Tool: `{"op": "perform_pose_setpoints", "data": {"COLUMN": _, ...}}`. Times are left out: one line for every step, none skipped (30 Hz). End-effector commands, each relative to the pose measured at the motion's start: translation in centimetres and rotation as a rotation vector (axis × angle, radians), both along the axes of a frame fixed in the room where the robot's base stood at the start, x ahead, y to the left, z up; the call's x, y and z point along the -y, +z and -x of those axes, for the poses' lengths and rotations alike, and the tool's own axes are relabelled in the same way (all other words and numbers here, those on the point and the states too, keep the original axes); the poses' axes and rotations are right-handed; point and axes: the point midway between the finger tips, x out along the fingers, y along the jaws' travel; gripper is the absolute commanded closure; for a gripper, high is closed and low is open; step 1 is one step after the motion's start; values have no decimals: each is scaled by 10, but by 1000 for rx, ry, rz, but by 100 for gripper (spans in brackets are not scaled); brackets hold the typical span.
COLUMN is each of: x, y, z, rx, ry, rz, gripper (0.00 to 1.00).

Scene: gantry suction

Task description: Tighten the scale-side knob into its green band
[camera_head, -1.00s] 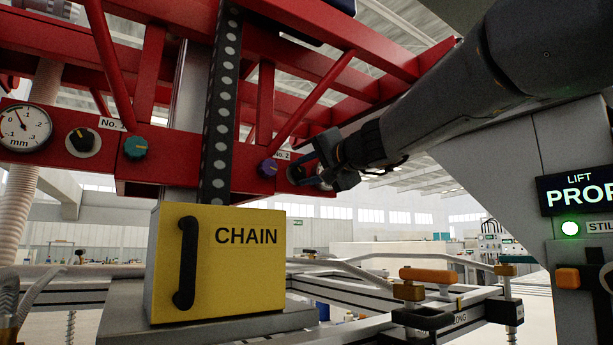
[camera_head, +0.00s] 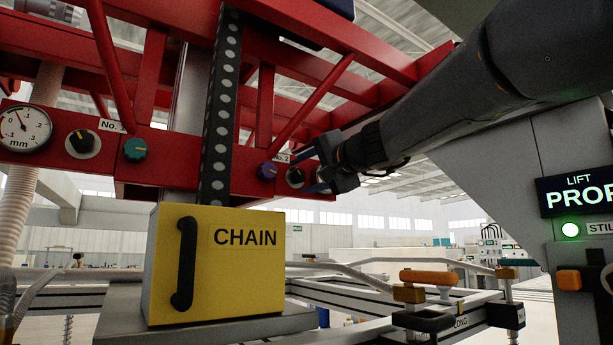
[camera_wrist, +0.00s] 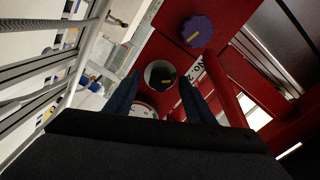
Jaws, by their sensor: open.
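The black knob (camera_head: 295,177) with a yellow mark and pale ring sits on the red beam beside the No. 2 label; I cannot tell if it is the scale-side knob. In the wrist view this knob (camera_wrist: 161,76) shows between the two blue fingertips. My gripper (camera_head: 314,170) is open and empty, just right of it in the head view; contact is not visible. A gauge (camera_wrist: 145,110) shows partly behind the fingers in the wrist view. I cannot make out its needle or a green band.
A purple knob (camera_head: 267,171) sits close beside the black one. At the left are a teal knob (camera_head: 134,149), another black knob (camera_head: 83,143) and an mm gauge (camera_head: 23,128). A yellow CHAIN box (camera_head: 215,265) stands below the beam. Red struts (camera_head: 312,95) rise above.

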Motion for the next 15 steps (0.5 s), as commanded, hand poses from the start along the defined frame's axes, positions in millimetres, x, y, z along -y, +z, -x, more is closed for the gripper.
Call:
{"op": "perform_pose_setpoints", "data": {"x": 3, "y": 0, "z": 3, "rx": 2, "ry": -1, "rz": 0, "gripper": 51}}
{"op": "perform_pose_setpoints", "data": {"x": 4, "y": 0, "z": 6, "rx": 2, "ry": -1, "rz": 0, "gripper": 51}}
{"op": "perform_pose_setpoints", "data": {"x": 7, "y": 0, "z": 10, "rx": 2, "ry": -2, "rz": 0, "gripper": 51}}
{"op": "perform_pose_setpoints", "data": {"x": 10, "y": 0, "z": 13, "rx": 2, "ry": -2, "rz": 0, "gripper": 51}}
{"op": "perform_pose_setpoints", "data": {"x": 13, "y": 0, "z": 17, "rx": 3, "ry": -2, "rz": 0, "gripper": 51}}
{"op": "perform_pose_setpoints", "data": {"x": 17, "y": -1, "z": 23, "rx": 4, "ry": -2, "rz": 1, "gripper": 51}}
{"op": "perform_pose_setpoints", "data": {"x": 20, "y": -1, "z": 26, "rx": 3, "ry": -3, "rz": 0, "gripper": 51}}
{"op": "perform_pose_setpoints", "data": {"x": 23, "y": -1, "z": 31, "rx": 3, "ry": -3, "rz": -1, "gripper": 51}}
{"op": "perform_pose_setpoints", "data": {"x": 26, "y": -1, "z": 36, "rx": 3, "ry": -3, "rz": 0, "gripper": 51}}
{"op": "perform_pose_setpoints", "data": {"x": 29, "y": -1, "z": 40, "rx": 2, "ry": -3, "rz": 1, "gripper": 51}}
{"op": "perform_pose_setpoints", "data": {"x": 31, "y": -1, "z": 43, "rx": 2, "ry": -3, "rz": 1, "gripper": 51}}
{"op": "perform_pose_setpoints", "data": {"x": 34, "y": -1, "z": 47, "rx": 3, "ry": -4, "rz": 1, "gripper": 51}}
{"op": "perform_pose_setpoints", "data": {"x": 36, "y": -1, "z": 50, "rx": 2, "ry": -3, "rz": 0, "gripper": 51}}
{"op": "perform_pose_setpoints", "data": {"x": 38, "y": -1, "z": 53, "rx": 1, "ry": -2, "rz": 0, "gripper": 51}}
{"op": "perform_pose_setpoints", "data": {"x": 40, "y": 0, "z": 56, "rx": 1, "ry": -2, "rz": 0, "gripper": 51}}
